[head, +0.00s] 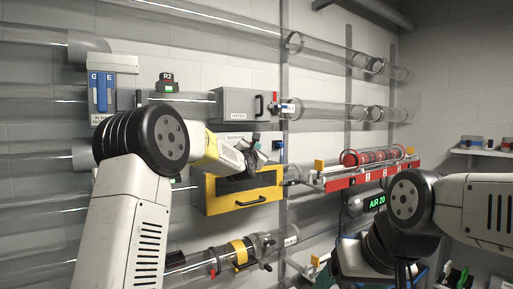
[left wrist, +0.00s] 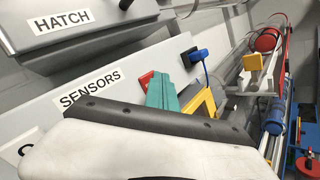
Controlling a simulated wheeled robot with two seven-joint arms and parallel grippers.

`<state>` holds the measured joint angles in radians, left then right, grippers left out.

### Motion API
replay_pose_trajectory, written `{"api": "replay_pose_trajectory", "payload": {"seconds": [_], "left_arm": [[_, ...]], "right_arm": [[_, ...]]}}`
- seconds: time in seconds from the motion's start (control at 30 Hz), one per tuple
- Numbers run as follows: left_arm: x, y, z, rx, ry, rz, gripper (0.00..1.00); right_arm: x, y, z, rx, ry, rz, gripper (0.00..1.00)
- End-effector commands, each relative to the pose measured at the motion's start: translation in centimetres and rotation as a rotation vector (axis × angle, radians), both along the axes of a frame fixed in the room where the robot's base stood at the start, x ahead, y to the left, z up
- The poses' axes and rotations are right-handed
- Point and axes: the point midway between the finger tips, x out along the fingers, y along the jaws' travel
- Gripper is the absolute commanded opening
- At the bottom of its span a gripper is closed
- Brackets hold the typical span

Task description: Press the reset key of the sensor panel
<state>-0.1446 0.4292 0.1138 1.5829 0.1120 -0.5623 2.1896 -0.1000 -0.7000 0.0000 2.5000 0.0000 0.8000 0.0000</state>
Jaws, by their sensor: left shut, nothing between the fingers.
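The sensor panel (head: 237,136) is a grey strip on the wall below the hatch box, largely behind my left gripper. I cannot read which part is the reset key. My left gripper (head: 249,158) is shut and empty, at the panel's lower edge in the head view; whether it touches the panel is unclear. My right gripper is low at the right, its fingers not clearly visible.
The grey hatch box (head: 240,103) sits just above the panel and a yellow-framed box (head: 240,199) just below. A blue plug (left wrist: 199,55) with a cable is at the panel's right. A red rail (head: 370,176) with a clear tube stands farther right. Clear tubes cross the wall.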

Motion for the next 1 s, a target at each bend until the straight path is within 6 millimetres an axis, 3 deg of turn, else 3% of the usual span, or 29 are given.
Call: {"api": "replay_pose_trajectory", "payload": {"seconds": [1.0], "left_arm": [[-2.1,-1.5,0.1,0.0,-0.002,-0.001,0.0]], "right_arm": [[0.0,0.0,0.0,0.0,0.0,0.0,0.77]]}}
